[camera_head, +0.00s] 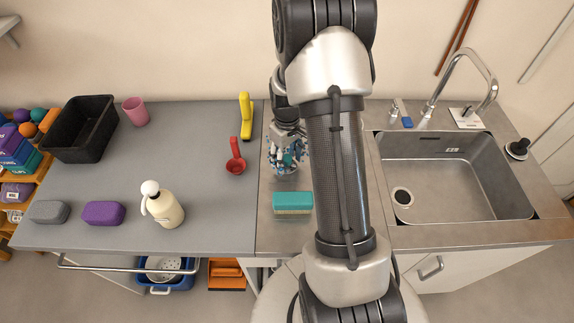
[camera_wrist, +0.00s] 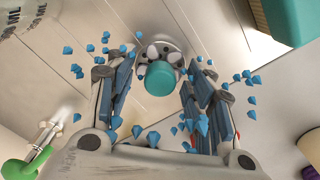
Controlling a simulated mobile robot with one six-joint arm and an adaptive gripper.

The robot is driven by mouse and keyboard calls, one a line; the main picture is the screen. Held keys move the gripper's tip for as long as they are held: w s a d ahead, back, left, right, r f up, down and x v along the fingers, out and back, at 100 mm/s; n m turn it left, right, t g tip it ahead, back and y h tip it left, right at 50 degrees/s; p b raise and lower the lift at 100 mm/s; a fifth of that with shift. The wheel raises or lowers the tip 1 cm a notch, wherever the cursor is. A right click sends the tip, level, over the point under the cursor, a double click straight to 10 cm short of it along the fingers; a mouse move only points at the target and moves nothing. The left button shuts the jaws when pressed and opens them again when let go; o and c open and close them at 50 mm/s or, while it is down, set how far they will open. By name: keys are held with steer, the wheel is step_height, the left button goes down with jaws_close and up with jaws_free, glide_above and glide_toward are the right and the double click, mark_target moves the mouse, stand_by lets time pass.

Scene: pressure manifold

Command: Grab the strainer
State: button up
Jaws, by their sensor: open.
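The strainer (camera_wrist: 160,75) looks like a small metal cup with dark round holes and a teal knob facing the wrist camera. It sits on the counter between the two fingers of my gripper (camera_wrist: 152,90), with visible gaps on both sides of the knob. In the head view my gripper (camera_head: 287,143) points down at the steel counter left of the sink, and the teal knob of the strainer (camera_head: 288,159) shows partly beneath it. My gripper is open and holds nothing. Small blue cone shapes appear around the fingers.
A teal sponge (camera_head: 293,199) lies in front of my gripper. A red scoop (camera_head: 236,158) and yellow item (camera_head: 246,115) lie left. A soap bottle (camera_head: 164,206) stands front left. The sink (camera_head: 455,180) is right. The grey counter's middle is mostly clear.

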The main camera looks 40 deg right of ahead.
steer(key=shift+c, duration=0.5)
steer(key=c, duration=1.1)
steer(key=shift+o, duration=0.2)
steer(key=shift+r, duration=0.1)
